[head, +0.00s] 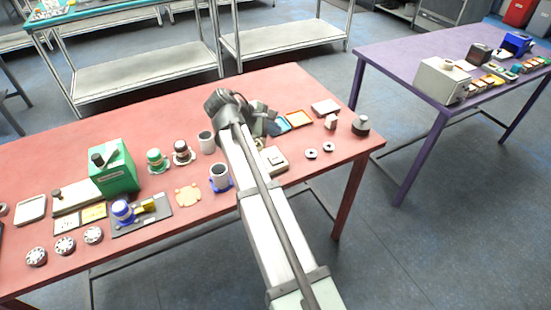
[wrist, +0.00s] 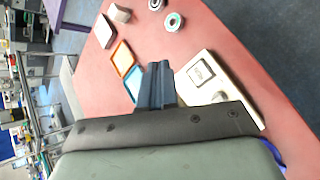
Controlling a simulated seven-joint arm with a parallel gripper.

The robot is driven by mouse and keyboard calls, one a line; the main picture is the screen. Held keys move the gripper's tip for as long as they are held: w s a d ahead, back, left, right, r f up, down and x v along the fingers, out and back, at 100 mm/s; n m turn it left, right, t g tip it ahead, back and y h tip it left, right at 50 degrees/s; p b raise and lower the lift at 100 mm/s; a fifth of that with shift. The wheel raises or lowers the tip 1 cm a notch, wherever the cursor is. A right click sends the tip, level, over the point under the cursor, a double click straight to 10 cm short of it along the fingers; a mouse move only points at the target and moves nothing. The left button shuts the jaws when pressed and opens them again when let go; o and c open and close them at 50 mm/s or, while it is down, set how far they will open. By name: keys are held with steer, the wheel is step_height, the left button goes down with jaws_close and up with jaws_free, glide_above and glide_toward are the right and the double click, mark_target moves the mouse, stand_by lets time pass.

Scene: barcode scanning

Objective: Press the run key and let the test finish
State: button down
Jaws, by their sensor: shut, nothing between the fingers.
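A cream tester-like box (wrist: 232,104) lies on the red table, to the right of my fingers in the wrist view. Its top carries a framed square panel (wrist: 201,72) and a pale raised part (wrist: 219,97); I cannot tell which of them is the run key. In the head view the box (head: 280,165) is partly hidden behind my arm. My gripper (wrist: 157,68) is shut and empty, its fingertips apart from the box in the picture. In the head view my gripper is largely hidden by the wrist, and its fingertips are not clear.
Orange (head: 299,118) and blue (head: 277,124) trays lie beyond the box. Two small rings (head: 311,154) and a dark-based knob (head: 361,125) are to its right.

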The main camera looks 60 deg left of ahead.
mark_target(273, 160)
steer(key=shift+f, duration=4.4)
steer(key=shift+f, duration=0.2)
steer(key=shift+f, duration=0.25)
